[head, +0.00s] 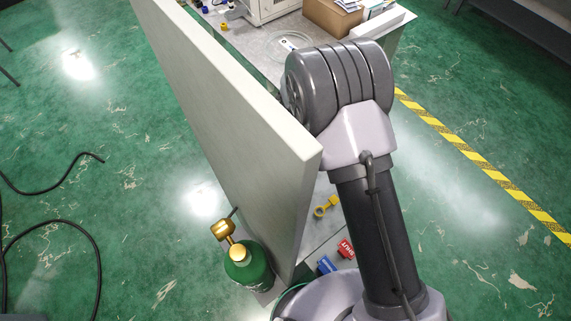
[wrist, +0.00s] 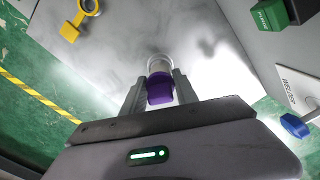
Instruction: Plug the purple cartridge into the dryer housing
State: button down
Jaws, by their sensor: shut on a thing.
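In the wrist view my gripper (wrist: 158,88) is shut on the purple cartridge (wrist: 160,90), which sits between the two grey fingers. A pale round, cup-like part (wrist: 160,63) shows just beyond the cartridge's far end. I cannot tell whether it is part of the cartridge or the dryer housing, or whether they touch. I cannot clearly identify the dryer housing. In the head view, the gripper and cartridge are out of sight, with my arm filling the middle right.
A tall grey panel (head: 220,120) stands left of my arm. A green gas cylinder (head: 249,266) is by its near end. A yellow ringed part (wrist: 80,20), green block (wrist: 271,15) and blue part (wrist: 294,125) surround the gripper. A red block (head: 346,248) lies near my base.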

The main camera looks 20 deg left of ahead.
jog(key=shift+f+b, duration=1.45)
jog(key=shift+b, duration=0.1)
